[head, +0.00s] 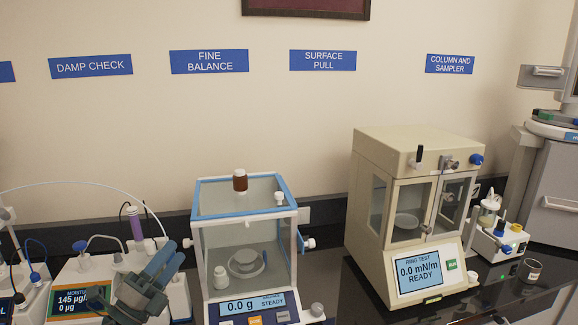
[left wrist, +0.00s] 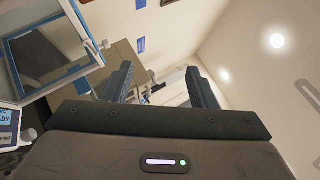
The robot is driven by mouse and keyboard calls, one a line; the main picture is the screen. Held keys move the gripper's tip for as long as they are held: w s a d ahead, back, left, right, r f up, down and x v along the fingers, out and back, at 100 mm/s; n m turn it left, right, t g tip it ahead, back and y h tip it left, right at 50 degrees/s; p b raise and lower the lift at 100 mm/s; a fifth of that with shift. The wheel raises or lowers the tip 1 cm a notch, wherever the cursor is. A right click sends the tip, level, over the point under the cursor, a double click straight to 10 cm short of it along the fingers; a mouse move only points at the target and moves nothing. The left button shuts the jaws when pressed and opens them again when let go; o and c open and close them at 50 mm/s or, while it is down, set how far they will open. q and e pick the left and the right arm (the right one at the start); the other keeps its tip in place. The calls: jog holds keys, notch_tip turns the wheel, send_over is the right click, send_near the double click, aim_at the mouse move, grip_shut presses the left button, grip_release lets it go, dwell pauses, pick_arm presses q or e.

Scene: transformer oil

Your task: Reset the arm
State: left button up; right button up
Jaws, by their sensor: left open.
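My left gripper (head: 160,268) is raised in the lower left of the head view, in front of the moisture instrument (head: 70,301) and left of the fine balance. In the left wrist view its two blue-grey fingers (left wrist: 160,88) stand apart with nothing between them. The lower part of my left arm is cut off by the picture's bottom edge. My right gripper is not in view.
The glass-walled fine balance (head: 212,314) reads 0.0 g, with a brown bottle (head: 240,180) on top and a small white bottle (head: 220,277) inside. Dark counter shows between instruments.

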pick_arm(q)
jog(key=s+a+f+n+g+y, duration=0.3)
jog(key=s+a+f+n+y, duration=0.3)
jog(key=f+n+y, duration=0.45)
jog(key=s+a+f+n+g+y, duration=0.3)
jog(key=s+a+f+n+y, duration=0.35)
jog(key=n, duration=0.75)
jog(key=s+d+f+n+g+h, duration=0.1)
jog(key=s+d+f+g+h, duration=0.1)
jog(key=s+d+f+g, duration=0.5)
jog(key=s+d+f+n+g+h, duration=0.2)
jog(key=s+f+g, duration=0.2)
jog(key=s+f, duration=0.7)
notch_tip(320, 180, down, 34)
jog(key=s+a+b, duration=0.1)
jog(key=a+b, duration=0.2)
jog(key=b, duration=0.4)
jog(key=s+f+g+b, duration=0.1)
jog(key=s+f+b, duration=0.2)
jog(key=s+f, duration=0.6)
jog(key=s+a+f+g+b, duration=0.1)
jog(key=s+f+b, duration=0.2)
jog(key=s+f, duration=0.7)
notch_tip(320, 180, down, 7)
jog(key=shift+f, duration=0.1)
